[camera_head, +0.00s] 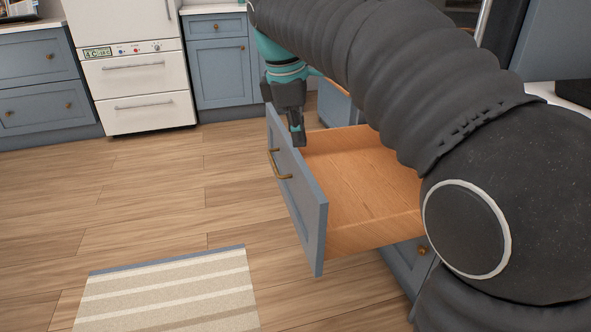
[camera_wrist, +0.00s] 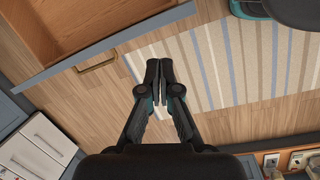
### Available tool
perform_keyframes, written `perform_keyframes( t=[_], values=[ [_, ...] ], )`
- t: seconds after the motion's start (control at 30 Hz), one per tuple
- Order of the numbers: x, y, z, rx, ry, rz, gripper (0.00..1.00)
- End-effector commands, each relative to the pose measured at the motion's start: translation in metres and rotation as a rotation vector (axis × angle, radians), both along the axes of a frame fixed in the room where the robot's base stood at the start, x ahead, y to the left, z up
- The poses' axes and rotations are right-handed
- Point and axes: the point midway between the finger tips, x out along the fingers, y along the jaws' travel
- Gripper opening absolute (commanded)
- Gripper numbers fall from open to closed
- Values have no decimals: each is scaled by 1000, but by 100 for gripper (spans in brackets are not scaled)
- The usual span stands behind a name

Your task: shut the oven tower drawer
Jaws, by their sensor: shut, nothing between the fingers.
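The open drawer (camera_head: 365,190) has a blue-grey front (camera_head: 308,215), a brass handle (camera_head: 279,165) and a bare wooden inside. It is pulled far out and looks empty where I can see it; my arm hides its rear right part. My gripper (camera_head: 298,138) points down near the far end of the drawer front in the head view. In the wrist view, my gripper (camera_wrist: 160,65) is shut and empty, on the handle side of the drawer front (camera_wrist: 130,38). The handle (camera_wrist: 98,66) is left of the fingertips, with a gap between them.
A striped rug (camera_head: 170,290) lies on the wooden floor in front of the drawer. A white appliance (camera_head: 140,90) and blue-grey cabinets (camera_head: 220,60) stand along the back. A small brass knob (camera_head: 423,250) is below the open drawer. The floor at left is clear.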

Motion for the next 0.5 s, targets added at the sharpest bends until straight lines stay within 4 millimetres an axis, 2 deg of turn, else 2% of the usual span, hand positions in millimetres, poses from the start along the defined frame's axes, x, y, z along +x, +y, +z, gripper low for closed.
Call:
perform_keyframes(
  t=[0.03, 0.2, 0.33, 0.5],
  values=[
    [11, 16, -8, -23, 24, 68, 0],
    [30, 50, -17, -84, 92, 248, 0],
    [36, 64, -20, -108, 122, 319, 0],
    [38, 66, -29, -117, 132, 345, 0]
  ],
)
